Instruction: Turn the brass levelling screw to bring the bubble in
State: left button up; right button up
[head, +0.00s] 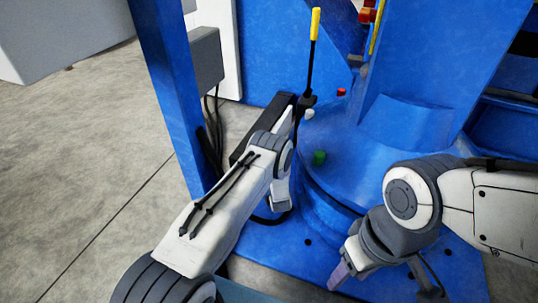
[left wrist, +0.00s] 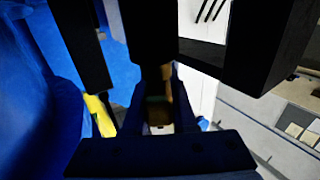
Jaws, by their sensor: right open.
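The blue positioner (head: 400,122) stands at the centre and right of the head view. No brass levelling screw or bubble can be made out clearly there. In the left wrist view a small brownish, brass-like piece (left wrist: 167,84) shows in a dark gap between dark parts; I cannot tell if it is the screw. My left arm reaches in from the lower left, up beside the positioner's base. Its jaws are not clear in the head view, and the dark shapes in the wrist view do not show their state. My right gripper (head: 386,281) is open and empty, low at the right.
A black lever with a yellow handle (head: 315,24) rises near the left arm. Red (head: 341,92), white (head: 309,114) and green (head: 320,158) knobs sit by the round base. A blue post (head: 168,85) with a grey box (head: 206,58) stands left. Concrete floor lies open at left.

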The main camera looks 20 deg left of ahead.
pick_arm(q)
jog(key=shift+r+m+t+h+p, duration=0.1)
jog(key=shift+m+t+h+p, duration=0.25)
jog(key=shift+p, duration=0.2)
grip_shut()
jog(key=shift+w+d+m+t+h+p, duration=0.1)
jog(key=shift+d+m+t+h+p, duration=0.25)
jog(key=shift+m+h, duration=0.75)
jog(key=shift+w+d+m+t+h+p, duration=0.15)
jog(key=shift+m+h+p, duration=0.45)
jog(key=shift+h, duration=1)
jog(key=shift+s+d+m+t+h+p, duration=0.1)
jog(key=shift+d+m+t+h+p, duration=0.25)
jog(key=shift+m+h, duration=0.75)
jog(key=shift+a+n+h, duration=0.15)
jog(key=shift+n+h, duration=0.1)
jog(key=o, duration=0.9)
grip_release()
jog(key=shift+c, duration=0.2)
